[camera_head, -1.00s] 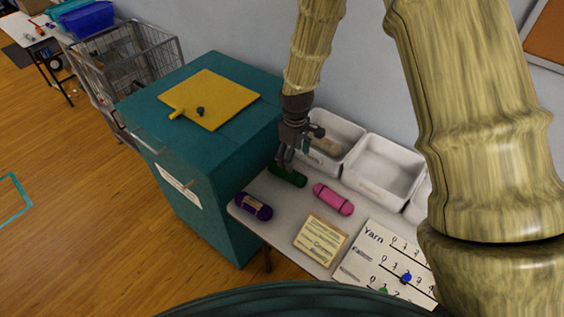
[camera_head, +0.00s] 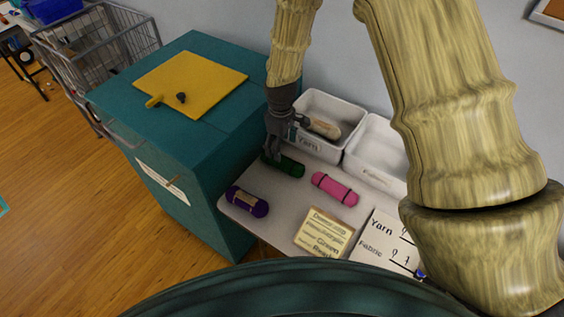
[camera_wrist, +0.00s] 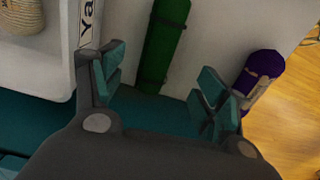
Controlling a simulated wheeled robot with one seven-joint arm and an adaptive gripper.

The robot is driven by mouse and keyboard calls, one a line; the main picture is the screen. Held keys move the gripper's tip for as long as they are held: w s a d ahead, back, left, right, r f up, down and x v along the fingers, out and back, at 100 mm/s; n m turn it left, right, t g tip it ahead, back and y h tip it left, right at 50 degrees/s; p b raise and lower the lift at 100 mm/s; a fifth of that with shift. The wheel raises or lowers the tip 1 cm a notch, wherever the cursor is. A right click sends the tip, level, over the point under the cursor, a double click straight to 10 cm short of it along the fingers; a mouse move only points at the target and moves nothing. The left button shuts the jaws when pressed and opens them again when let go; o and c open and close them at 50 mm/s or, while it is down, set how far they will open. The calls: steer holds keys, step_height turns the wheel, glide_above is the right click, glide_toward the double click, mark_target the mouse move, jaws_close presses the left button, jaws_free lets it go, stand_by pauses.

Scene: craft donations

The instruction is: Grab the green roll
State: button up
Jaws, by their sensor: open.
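The green roll (camera_head: 286,165) lies on the white table (camera_head: 283,220), in front of the bin marked Yarn. My gripper (camera_head: 272,157) is at the left end of the roll in the head view, pointing down. In the wrist view, my gripper's fingers (camera_wrist: 160,95) are spread apart, and the green roll (camera_wrist: 163,45) runs up from the gap between them. Nothing is held. Whether a finger touches the roll cannot be told.
A purple roll (camera_head: 247,201) and a pink roll (camera_head: 334,189) lie nearby on the table. The Yarn bin (camera_head: 318,148) holds a beige roll (camera_head: 323,128). A teal cabinet (camera_head: 200,190) stands close on the left. A wooden card (camera_head: 324,233) lies in front.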

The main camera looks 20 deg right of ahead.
mark_target(282, 158)
step_height(282, 158, down, 2)
steer(key=shift+w+f, duration=0.1)
steer(key=shift+d+f+p, duration=0.15)
steer(key=shift+f+p, duration=1.1)
steer(key=shift+f, duration=0.65)
steer(key=shift+f+p, duration=0.3)
steer(key=shift+f, duration=1.05)
steer(key=c, duration=1.1)
